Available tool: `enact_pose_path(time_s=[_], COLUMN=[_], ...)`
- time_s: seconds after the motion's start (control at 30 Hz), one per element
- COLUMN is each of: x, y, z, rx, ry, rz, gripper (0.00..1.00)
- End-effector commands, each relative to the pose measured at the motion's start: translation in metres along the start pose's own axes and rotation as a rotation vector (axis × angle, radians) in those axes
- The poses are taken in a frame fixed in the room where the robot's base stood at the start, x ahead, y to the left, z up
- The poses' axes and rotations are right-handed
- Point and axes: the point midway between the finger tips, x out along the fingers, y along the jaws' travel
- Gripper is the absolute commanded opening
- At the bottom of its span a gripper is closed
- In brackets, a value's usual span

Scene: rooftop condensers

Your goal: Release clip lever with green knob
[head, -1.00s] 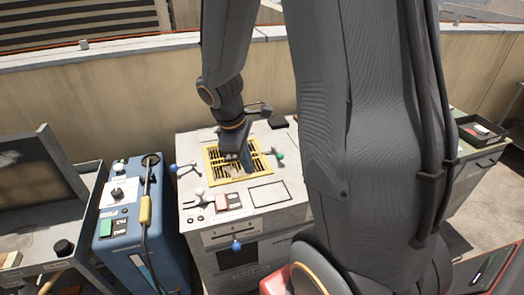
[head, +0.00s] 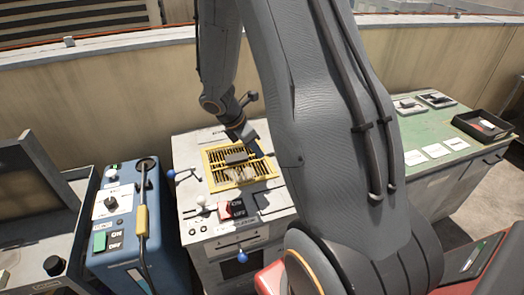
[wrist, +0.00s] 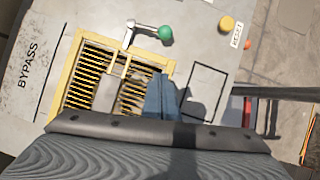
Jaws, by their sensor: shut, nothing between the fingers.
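The green knob (wrist: 165,33) sits on the end of a silver lever (wrist: 131,32) beside the yellow-framed grille (wrist: 60,100) in the wrist view. In the head view my arm hides this knob. The grille (head: 208,170) lies on the white cabinet's top, with a grey block (head: 236,158) on it. My gripper (wrist: 160,97) is shut and empty, its blue-grey fingers over the grille's edge in the wrist view. They are apart from the green knob. In the head view my gripper (head: 253,134) is by the grille's back right corner.
A blue-knobbed lever (head: 172,174) is left of the grille, and another blue knob (head: 242,257) is on the cabinet front. A white knob (head: 201,200) and red switch (head: 226,210) are near the front. A yellow knob (wrist: 227,23) is right of the green one.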

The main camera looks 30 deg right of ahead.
Motion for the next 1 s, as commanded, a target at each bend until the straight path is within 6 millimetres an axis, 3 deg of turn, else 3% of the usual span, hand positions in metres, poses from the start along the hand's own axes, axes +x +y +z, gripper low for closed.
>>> enact_pose_path(time_s=[0.43,0.7,1.0], x=[0.082,0.089,0.091], y=[-0.002,-0.001,0.0], z=[-0.001,0.032,0.038], rx=[0.0,0.002,0.0], ry=[0.001,0.001,0.001], rz=[-0.004,0.0,0.001], gripper=[0.0,0.0,0.0])
